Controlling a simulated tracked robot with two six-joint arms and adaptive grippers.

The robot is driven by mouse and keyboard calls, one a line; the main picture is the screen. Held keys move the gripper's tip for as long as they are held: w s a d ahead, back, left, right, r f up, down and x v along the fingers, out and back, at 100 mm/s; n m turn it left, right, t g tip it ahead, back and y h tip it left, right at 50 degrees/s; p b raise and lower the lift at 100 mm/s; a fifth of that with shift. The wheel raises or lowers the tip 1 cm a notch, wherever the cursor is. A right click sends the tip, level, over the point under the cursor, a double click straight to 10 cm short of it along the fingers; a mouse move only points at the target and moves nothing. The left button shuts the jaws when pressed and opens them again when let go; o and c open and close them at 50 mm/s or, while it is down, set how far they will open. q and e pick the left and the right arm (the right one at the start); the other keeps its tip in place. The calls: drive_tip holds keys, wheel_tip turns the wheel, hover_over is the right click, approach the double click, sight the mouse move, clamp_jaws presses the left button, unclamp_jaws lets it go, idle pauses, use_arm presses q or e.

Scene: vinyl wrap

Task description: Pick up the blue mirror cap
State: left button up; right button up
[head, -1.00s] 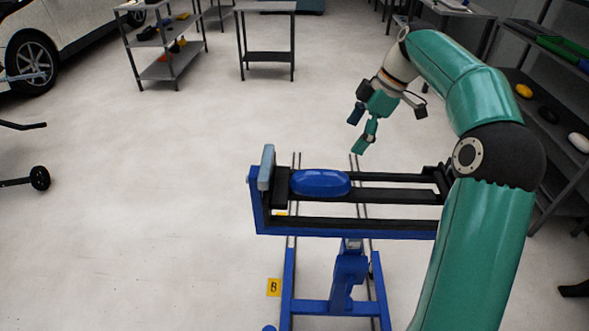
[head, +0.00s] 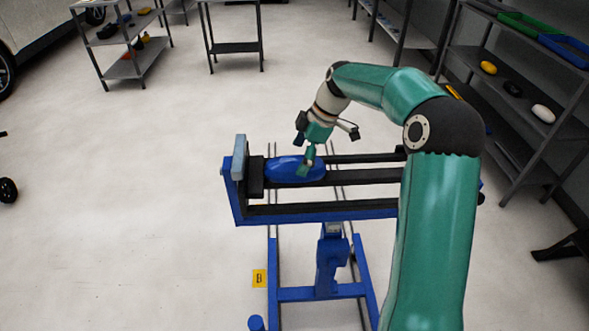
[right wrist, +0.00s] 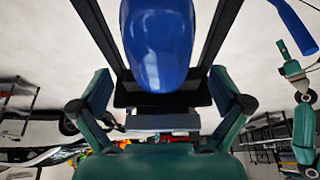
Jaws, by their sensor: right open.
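The blue mirror cap (head: 285,170) is a smooth rounded shell. It lies on the dark rails at the left end of the blue stand (head: 320,215). My right gripper (head: 305,166) is open at the right end of the cap, with one finger in front of it; the other finger is largely hidden. In the right wrist view the cap (right wrist: 158,45) is at the top centre, between and beyond the spread fingers (right wrist: 160,108). A green arm at that view's right edge looks like my left one; its gripper (right wrist: 284,48) is too small to read.
A grey end block (head: 239,158) stands up at the stand's left end. A shelf (head: 525,100) with several small items is at the right. A grey table (head: 235,47) and another shelf (head: 122,68) stand at the back.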

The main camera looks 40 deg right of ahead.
sight(299, 160)
drive_tip(key=x, duration=0.4)
drive_tip(key=shift+d, duration=0.1)
drive_tip(key=c, duration=1.2)
